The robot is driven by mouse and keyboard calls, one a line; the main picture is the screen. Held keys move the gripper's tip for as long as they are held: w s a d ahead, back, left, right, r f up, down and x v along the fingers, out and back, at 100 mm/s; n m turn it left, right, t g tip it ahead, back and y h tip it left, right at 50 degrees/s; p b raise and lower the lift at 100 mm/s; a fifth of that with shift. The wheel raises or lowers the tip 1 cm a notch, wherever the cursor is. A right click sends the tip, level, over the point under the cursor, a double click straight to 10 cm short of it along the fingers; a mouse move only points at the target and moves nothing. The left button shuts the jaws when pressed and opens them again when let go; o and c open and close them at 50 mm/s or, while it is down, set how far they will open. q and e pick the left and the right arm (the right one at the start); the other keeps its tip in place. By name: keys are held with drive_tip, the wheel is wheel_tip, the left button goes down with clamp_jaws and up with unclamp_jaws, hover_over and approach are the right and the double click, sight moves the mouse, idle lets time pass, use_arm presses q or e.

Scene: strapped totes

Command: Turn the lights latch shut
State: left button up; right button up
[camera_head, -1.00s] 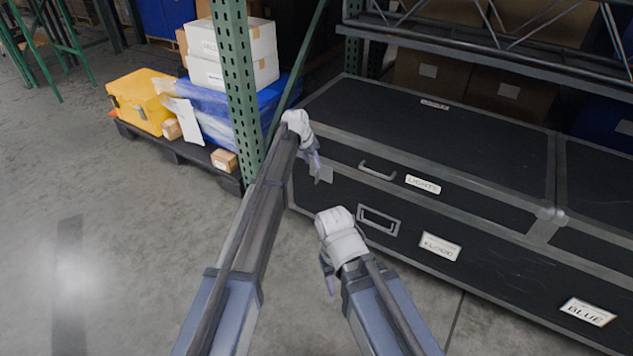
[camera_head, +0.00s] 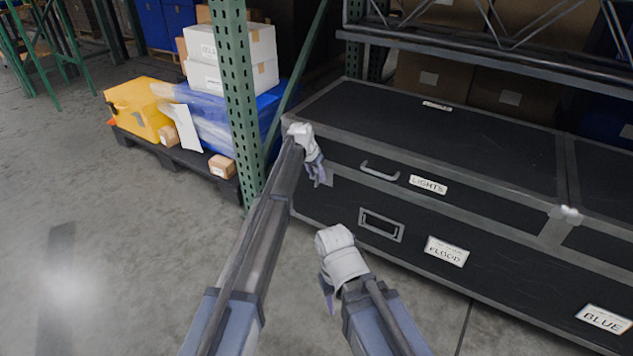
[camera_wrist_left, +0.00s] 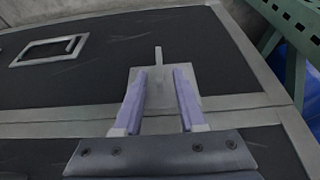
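The black case with grey edging (camera_head: 480,215) carries a white LIGHTS label (camera_head: 428,184) on its upper front. In the left wrist view, a grey latch plate (camera_wrist_left: 160,93) with a thin upright tab (camera_wrist_left: 158,57) sits across the seam near the case corner. My left gripper (camera_head: 319,180) is at the left end of the case front. In the left wrist view its two purple fingers (camera_wrist_left: 161,72) are apart, one on each side of the latch, with gaps to the tab. My right gripper (camera_head: 328,298) hangs in front of the case, largely hidden by its wrist.
The case front also bears a handle (camera_head: 380,171), a recessed handle (camera_head: 381,225), a FLOOD label (camera_head: 447,251) and a BLUE label (camera_head: 604,320). A green rack post (camera_head: 240,100) stands close left of my left gripper. The floor (camera_head: 130,230) at left is clear.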

use_arm(q)
drive_tip(key=shift+f, duration=0.2)
drive_tip(key=shift+c, duration=0.2)
clamp_jaws()
